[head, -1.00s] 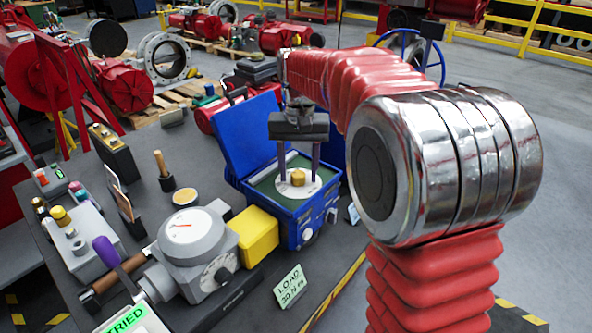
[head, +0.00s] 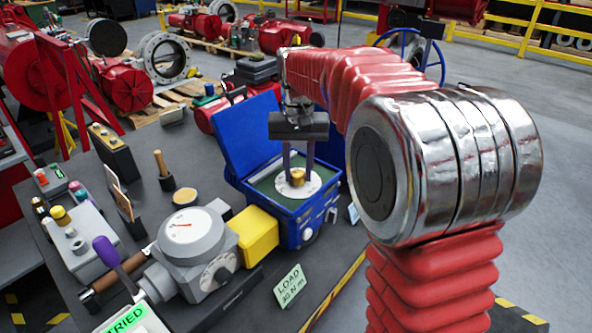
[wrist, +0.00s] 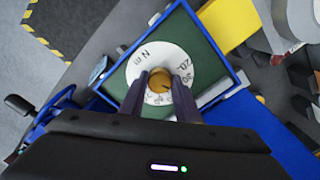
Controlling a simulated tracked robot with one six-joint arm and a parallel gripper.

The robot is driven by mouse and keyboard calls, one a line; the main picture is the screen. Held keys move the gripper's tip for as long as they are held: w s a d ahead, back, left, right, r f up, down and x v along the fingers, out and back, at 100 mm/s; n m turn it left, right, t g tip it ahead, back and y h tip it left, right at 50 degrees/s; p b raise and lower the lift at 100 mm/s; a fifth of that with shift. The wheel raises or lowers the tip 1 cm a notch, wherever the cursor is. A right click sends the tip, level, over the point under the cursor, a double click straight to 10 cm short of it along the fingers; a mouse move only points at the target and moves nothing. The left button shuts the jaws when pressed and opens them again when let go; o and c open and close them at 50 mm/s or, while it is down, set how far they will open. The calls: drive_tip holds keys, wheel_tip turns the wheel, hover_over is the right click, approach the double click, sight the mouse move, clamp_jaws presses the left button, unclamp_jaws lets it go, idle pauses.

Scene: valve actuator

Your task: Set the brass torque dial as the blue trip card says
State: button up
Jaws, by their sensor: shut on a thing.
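The brass torque dial (head: 298,178) is a small round knob at the centre of a white scale plate (head: 284,189) in an open blue case (head: 290,222). In the wrist view, the brass dial (wrist: 160,79) sits between the fingers; the plate reads "N m" and "20", with other figures partly hidden. My gripper (head: 298,170) points down from above and is shut on the dial. A small pale blue card (head: 353,213) stands right of the case; its text is unreadable. A pale green card (head: 290,286) in front reads "LOAD 30 N m".
A yellow block (head: 257,236) and a grey gauge unit (head: 192,240) with a purple-tipped lever (head: 105,250) stand left of the case. The case's raised lid (head: 235,135) is behind it. A wooden-handled tool (head: 164,172) stands farther left.

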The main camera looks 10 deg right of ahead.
sight(298, 174)
drive_tip(key=shift+n, duration=2.8)
drive_tip(key=o, duration=1)
drive_tip(key=shift+o, duration=0.2)
drive_tip(key=shift+r, duration=0.1)
drive_tip(key=shift+r, duration=0.6)
wheel_tip(298, 174, up, 12)
drive_tip(key=shift+r, duration=0.15)
